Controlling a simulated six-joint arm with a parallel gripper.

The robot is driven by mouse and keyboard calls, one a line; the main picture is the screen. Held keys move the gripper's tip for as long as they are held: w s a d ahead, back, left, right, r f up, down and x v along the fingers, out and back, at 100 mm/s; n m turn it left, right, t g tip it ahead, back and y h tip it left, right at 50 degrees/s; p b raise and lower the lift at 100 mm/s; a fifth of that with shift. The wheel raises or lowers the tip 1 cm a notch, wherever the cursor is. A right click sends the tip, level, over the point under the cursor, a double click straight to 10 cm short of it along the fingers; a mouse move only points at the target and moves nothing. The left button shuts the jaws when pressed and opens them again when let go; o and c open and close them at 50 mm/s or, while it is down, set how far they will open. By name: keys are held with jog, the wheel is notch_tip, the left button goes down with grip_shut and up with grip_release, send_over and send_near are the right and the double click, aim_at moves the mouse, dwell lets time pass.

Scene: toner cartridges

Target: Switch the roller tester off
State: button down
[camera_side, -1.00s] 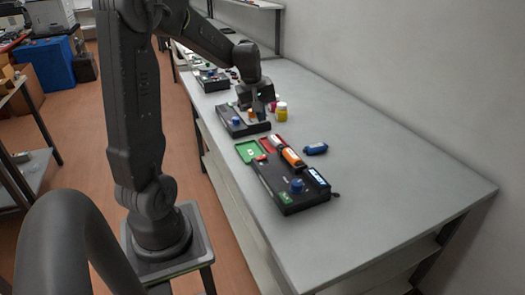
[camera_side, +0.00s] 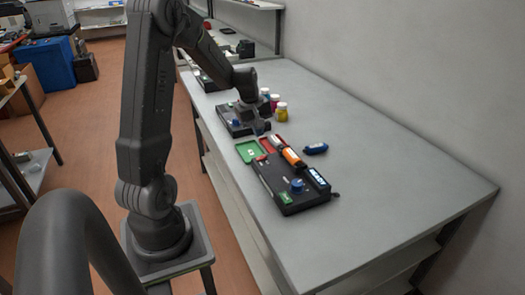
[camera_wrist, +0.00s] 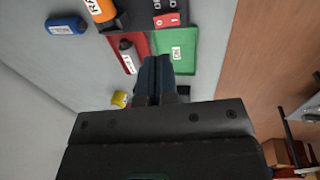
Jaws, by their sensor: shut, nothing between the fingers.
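The near black box (camera_side: 284,197) on the bench has a blue knob (camera_side: 297,185), a red rocker-like part (camera_side: 262,157), a lit blue-and-white display (camera_side: 317,177) and an orange cartridge (camera_side: 292,157) on top. I take it for the roller tester. Its red part also shows at the top of the wrist view (camera_wrist: 166,20), with a white mark; its setting is too small to read. My gripper (camera_side: 262,130) is shut and empty, above the bench between this box and the middle black box (camera_side: 232,127). In the wrist view its fingertips (camera_wrist: 155,62) appear over the trays.
A green tray (camera_side: 246,151) and a red tray (camera_side: 267,143) holding a pale cartridge (camera_side: 276,142) adjoin the near box. A blue cartridge (camera_side: 315,148) lies to its right. Jars, including a yellow one (camera_side: 282,113), stand behind my gripper. The bench's right side is clear.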

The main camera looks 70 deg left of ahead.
aim_at(263, 157)
jog(key=f, duration=0.2)
jog(key=w+f, duration=0.1)
jog(key=f, duration=0.5)
jog(key=shift+w+f, duration=0.25)
jog(key=shift+w, duration=0.05)
jog(key=shift+w+f+g, duration=0.2)
jog(key=shift+f+g, duration=0.05)
jog(key=shift+g, duration=0.15)
jog(key=shift+s+d+f, duration=0.1)
jog(key=shift+f, duration=0.05)
jog(key=shift+s, duration=0.2)
